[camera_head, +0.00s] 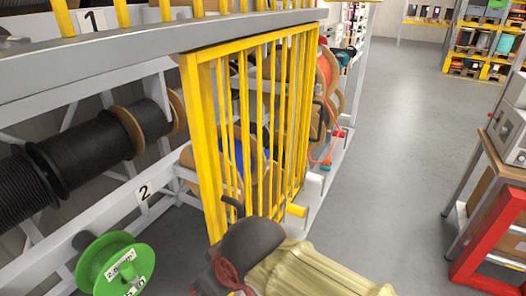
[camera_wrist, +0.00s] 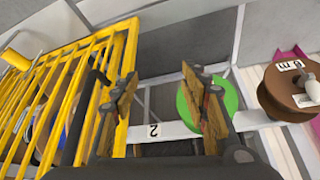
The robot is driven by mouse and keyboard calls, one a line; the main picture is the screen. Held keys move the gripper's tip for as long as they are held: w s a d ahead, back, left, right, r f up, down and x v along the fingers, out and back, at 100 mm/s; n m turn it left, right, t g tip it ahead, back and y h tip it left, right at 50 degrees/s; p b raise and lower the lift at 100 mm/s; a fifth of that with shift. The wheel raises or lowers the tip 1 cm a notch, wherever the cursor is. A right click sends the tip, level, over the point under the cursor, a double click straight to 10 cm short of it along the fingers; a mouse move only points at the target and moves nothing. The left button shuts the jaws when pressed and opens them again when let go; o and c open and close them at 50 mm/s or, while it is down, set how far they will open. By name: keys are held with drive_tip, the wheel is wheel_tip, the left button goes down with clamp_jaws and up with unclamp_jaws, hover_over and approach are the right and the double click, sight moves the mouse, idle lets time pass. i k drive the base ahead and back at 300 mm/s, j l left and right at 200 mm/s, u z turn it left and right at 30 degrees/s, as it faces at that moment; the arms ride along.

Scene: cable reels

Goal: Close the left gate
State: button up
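The yellow barred gate (camera_head: 207,150) stands upright along the front of the reel rack in the head view. Reels show through its bars, and the bay nearer to me on its left is uncovered. In the wrist view the gate (camera_wrist: 131,50) fills the left side, with its edge post beside and behind the left finger. My gripper (camera_wrist: 162,95) is open, its two fingers wide apart with nothing seen between them. In the head view my dark wrist is low in front of the gate's lower part and hides some of it. I cannot tell whether a finger touches the post.
Black cable reels (camera_head: 90,150) sit in the uncovered bay. A green reel (camera_head: 115,265) sits low at the left, and a brown reel (camera_wrist: 290,90) is at the right of the wrist view. The grey aisle floor (camera_head: 385,150) is clear.

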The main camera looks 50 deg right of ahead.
sight(188, 60)
drive_tip(key=z, duration=0.4)
drive_tip(key=k+z, duration=0.15)
drive_tip(key=z, duration=0.2)
drive_tip(key=l+z, duration=0.1)
drive_tip(key=z, duration=0.3)
drive_tip(key=i+j+z, duration=0.4)
drive_tip(key=k+l+u, duration=0.15)
drive_tip(key=l, duration=0.25)
drive_tip(key=k+l+u, duration=0.15)
drive_tip(key=l, duration=0.2)
